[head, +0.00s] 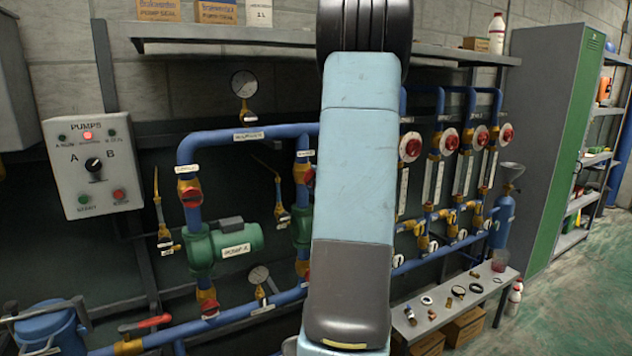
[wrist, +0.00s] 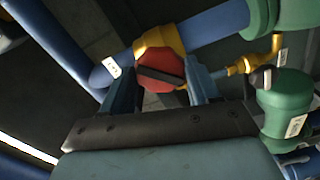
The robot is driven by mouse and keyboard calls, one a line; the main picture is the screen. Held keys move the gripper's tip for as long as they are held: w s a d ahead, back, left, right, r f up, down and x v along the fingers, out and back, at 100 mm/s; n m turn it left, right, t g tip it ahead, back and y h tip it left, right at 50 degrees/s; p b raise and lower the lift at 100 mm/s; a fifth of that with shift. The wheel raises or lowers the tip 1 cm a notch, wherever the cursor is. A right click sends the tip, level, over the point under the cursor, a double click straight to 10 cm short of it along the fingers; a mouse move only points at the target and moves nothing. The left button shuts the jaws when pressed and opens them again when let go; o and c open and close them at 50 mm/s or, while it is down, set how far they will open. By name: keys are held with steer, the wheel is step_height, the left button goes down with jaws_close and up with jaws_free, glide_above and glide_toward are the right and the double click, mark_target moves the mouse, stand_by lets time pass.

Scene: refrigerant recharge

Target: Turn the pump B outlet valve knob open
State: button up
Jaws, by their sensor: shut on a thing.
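In the wrist view my gripper (wrist: 160,88) has one finger on each side of a red round valve knob (wrist: 160,68) with a dark bar across it, and is shut on it. The knob sits on a yellow valve body (wrist: 158,38) in a blue pipe. A small white label beside it is too small to read, so I cannot tell which pump's valve this is from the wrist view. In the head view my arm hides the gripper and much of pump B (head: 299,230). A red knob (head: 304,174) shows above that pump, left of my arm.
Pump A (head: 235,243) stands left, with its red knob (head: 190,193) above. A pump control box (head: 94,163) hangs on the wall at left. A bench (head: 440,313) with small parts is at right. Green pumps and a thin yellow branch lie near my gripper in the wrist view.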

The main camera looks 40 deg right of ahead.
steer(key=shift+a+f, duration=0.15)
steer(key=n, duration=0.4)
steer(key=shift+n, duration=0.3)
steer(key=n, duration=0.4)
steer(key=o, duration=1.1)
steer(key=shift+c, duration=0.2)
steer(key=v, duration=0.7)
